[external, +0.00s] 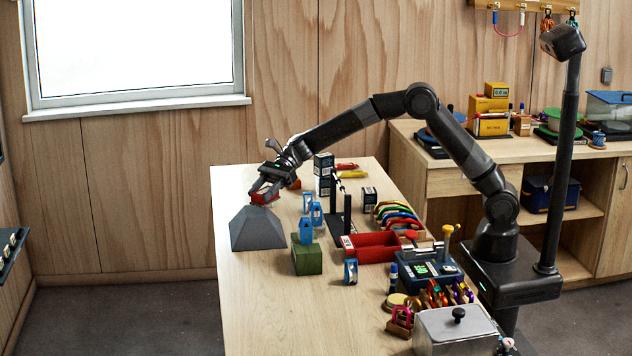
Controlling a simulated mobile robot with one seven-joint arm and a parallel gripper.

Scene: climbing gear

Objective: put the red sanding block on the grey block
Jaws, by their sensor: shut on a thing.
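The grey block (258,230) stands at the far left end of the table, with sloping sides and a narrower top. My gripper (266,188) points down over it and is shut on the red sanding block (265,198). The red sanding block is right at the top of the grey block. I cannot tell whether it rests on it or hangs just above. The gripper fingers hide part of the red block.
Blue-topped items (306,230), a green block (307,260) and dark boxes (324,175) stand right of the grey block. A red tray (372,247) lies further right. The table's (262,310) front left area is clear.

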